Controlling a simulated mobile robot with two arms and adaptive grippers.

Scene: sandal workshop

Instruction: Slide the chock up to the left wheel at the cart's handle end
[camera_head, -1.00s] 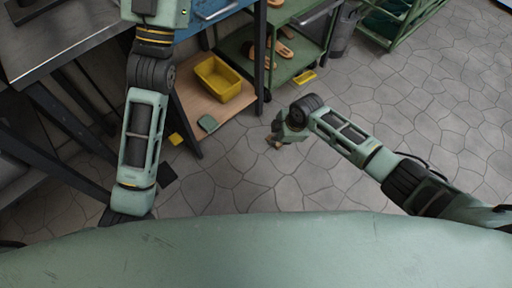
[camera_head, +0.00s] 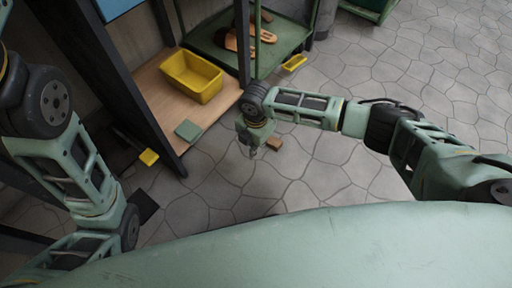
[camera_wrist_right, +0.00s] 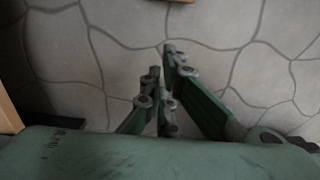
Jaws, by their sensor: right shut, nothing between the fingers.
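The chock looks to be the small brown block (camera_head: 274,144) on the stone floor; only a sliver of a brown thing shows at the top edge of the right wrist view (camera_wrist_right: 180,1). My right gripper (camera_head: 252,152) points down just left of the block, apart from it. In the right wrist view its fingers (camera_wrist_right: 162,60) are together and empty over bare floor. The green cart (camera_head: 270,60) stands beyond, with sandals on its deck. My right wrist covers the cart's near corner, so the wheel there is hidden. My left gripper is out of view; only its arm shows at left.
A yellow bin (camera_head: 193,76) and a green pad (camera_head: 188,130) rest on a low wooden shelf (camera_head: 150,82) with a dark post. A yellow piece (camera_head: 149,157) lies beside it. Another yellow piece (camera_head: 295,62) is by the cart. Floor at right is open.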

